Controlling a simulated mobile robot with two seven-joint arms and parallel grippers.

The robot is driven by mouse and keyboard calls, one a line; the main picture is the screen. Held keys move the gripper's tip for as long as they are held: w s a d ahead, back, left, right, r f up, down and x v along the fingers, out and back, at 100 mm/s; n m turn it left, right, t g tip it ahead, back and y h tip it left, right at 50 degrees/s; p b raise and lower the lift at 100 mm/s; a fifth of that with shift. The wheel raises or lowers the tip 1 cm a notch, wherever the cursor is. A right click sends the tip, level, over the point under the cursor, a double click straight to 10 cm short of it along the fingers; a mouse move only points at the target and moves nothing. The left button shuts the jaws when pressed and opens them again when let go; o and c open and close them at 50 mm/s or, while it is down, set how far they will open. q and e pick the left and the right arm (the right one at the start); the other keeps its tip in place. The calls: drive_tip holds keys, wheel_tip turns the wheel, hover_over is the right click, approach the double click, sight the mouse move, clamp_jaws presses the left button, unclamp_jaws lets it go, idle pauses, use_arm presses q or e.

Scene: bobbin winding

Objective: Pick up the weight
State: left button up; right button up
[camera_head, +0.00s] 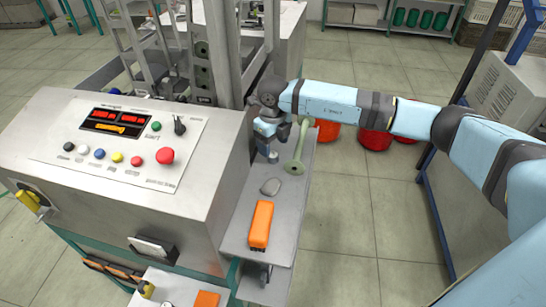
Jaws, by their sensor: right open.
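A small grey rounded piece (271,187) lies on the narrow grey side shelf (238,238); it looks like the weight, though its details are too small to be sure. My right arm reaches in from the right, and my right gripper (271,156) points down over the far part of the shelf, beyond the grey piece. It is open, with nothing seen between its fingers. A pale green spool-like piece (298,150) with a round foot stands tilted just right of the gripper; I cannot tell whether they touch. My left gripper is out of view.
An orange block-shaped tool (261,224) lies on the near part of the shelf. The control panel cabinet (135,165) borders the shelf on the left, with the machine's metal uprights (222,50) behind. Red bins (375,139) stand on the floor beyond. Floor right of the shelf is clear.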

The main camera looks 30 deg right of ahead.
sight(273, 154)
wheel_tip(273, 154, down, 4)
drive_tip(key=shift+w+d+f, duration=0.1)
drive_tip(key=shift+f, duration=0.15)
drive_tip(key=c, duration=1)
drive_tip(key=shift+r, duration=0.1)
wheel_tip(273, 154, up, 20)
drive_tip(key=shift+f, duration=0.1)
